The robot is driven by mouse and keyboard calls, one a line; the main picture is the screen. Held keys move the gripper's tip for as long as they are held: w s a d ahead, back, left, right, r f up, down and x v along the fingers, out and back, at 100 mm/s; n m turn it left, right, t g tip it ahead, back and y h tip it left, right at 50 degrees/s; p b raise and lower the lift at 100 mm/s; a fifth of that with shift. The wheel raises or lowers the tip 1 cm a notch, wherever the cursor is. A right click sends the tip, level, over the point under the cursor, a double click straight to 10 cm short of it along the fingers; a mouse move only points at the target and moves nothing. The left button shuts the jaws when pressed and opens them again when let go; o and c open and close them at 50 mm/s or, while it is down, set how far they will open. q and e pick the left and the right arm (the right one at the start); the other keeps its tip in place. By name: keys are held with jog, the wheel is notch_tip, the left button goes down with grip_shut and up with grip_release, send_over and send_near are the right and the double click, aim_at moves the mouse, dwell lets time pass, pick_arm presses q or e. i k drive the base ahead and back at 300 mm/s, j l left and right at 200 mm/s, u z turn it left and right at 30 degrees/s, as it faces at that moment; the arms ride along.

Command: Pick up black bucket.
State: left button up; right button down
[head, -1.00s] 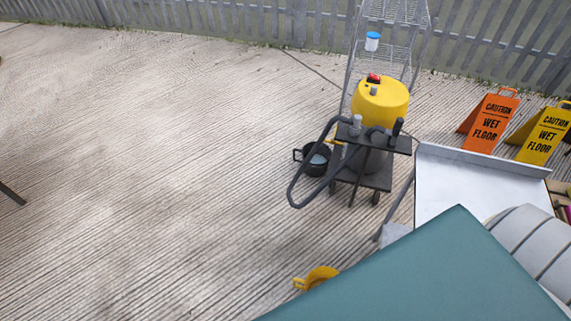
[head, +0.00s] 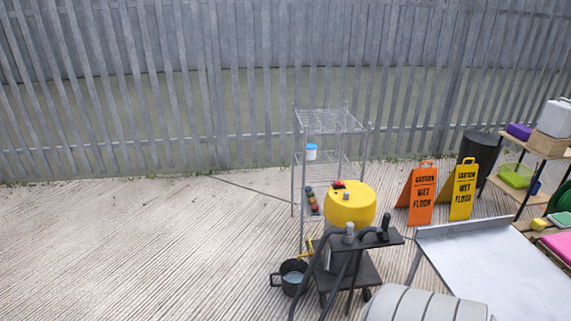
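The black bucket (head: 290,278) stands upright on the ground, left of a dark wheeled trolley (head: 352,280). It has side handles, and something pale shows inside it. The trolley's curved handle passes close to its right side; I cannot tell whether they touch. Neither of my grippers shows in the head view.
A wire shelf rack (head: 330,122) stands behind a yellow drum (head: 350,207). Orange (head: 422,195) and yellow (head: 462,190) wet floor signs stand to the right. A metal-topped table (head: 490,265) is at the lower right. Open ground (head: 120,250) lies left of the bucket. A fence (head: 200,90) closes the back.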

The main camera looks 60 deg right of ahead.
aim_at(291, 271)
jog(key=i+z, duration=0.45)
jog(key=i+j+z, duration=0.15)
jog(key=i+z, duration=0.3)
jog(key=i, duration=0.1)
